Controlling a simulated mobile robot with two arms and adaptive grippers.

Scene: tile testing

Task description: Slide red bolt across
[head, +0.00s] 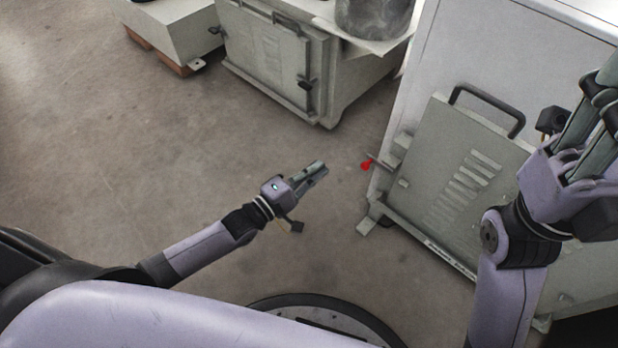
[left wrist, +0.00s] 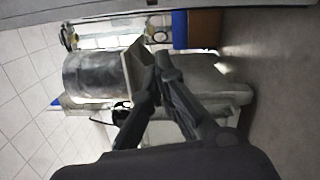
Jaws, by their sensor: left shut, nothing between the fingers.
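The red bolt (head: 366,165) shows as a small red knob at the left edge of a grey-green cabinet with a vented door (head: 455,180). My left gripper (head: 321,171) is in the open space to the left of the bolt, apart from it. Its fingers are shut and empty, pointing up and right in the head view. In the left wrist view its fingers (left wrist: 163,68) come together, and the red bolt does not show there. My right gripper (head: 600,90) is at the right edge, in front of the cabinet; its fingertips are cut off by the frame.
The vented door has a black handle (head: 487,100) on top. Another grey cabinet (head: 270,55) stands at the back with a metal drum (head: 375,15) on it; a similar drum shows in the left wrist view (left wrist: 95,75). The floor (head: 180,140) around my left arm is clear.

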